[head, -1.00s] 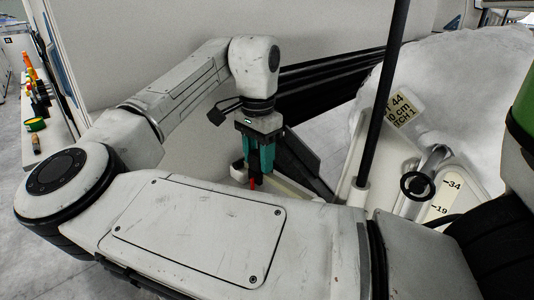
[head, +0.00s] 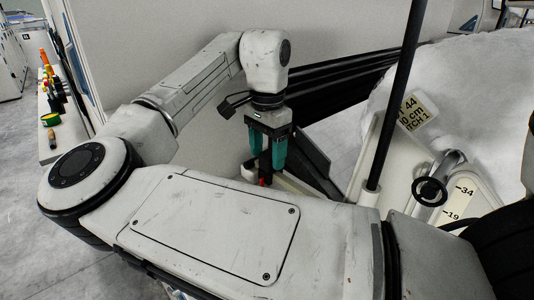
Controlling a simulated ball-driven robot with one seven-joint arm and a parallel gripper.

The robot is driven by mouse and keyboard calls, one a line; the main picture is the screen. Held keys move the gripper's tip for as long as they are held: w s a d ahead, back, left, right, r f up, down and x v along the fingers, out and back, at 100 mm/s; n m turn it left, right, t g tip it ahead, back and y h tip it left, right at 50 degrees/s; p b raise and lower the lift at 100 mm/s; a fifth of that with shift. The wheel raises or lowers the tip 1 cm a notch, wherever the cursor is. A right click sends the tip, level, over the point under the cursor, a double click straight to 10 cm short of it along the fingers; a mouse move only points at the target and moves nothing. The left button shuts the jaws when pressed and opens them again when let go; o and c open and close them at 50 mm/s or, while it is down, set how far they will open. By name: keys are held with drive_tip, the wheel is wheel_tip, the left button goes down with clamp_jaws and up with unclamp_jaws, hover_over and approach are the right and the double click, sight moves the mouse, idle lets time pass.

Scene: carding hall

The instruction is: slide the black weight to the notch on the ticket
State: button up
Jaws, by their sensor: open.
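The yellowish ticket (head: 414,114) is tilted on a pale mount at the right; its cut-off print reads "44", "0 cm" and "TCH 1". My gripper (head: 267,168) points down with its teal fingers over a pale narrow part (head: 248,171). A small red piece (head: 264,182) shows at the fingertips; I cannot tell whether they touch it. The fingers are open. No black weight is clearly identifiable; my forearm hides the area below the fingertips. A black ring (head: 430,191) on a metal cylinder sits beside a scale (head: 462,199) marked 34 and 19.
A black upright rod (head: 398,95) stands between my gripper and the ticket. Black rails (head: 335,85) run behind the gripper. A white fluffy mass (head: 480,90) fills the right. A bench (head: 60,115) with small coloured items stands at the far left.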

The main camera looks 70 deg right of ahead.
sight(267, 153)
wheel_tip(267, 153, up, 10)
drive_tip(key=p, duration=0.1)
drive_tip(key=shift+f, duration=0.15)
idle(0.6)
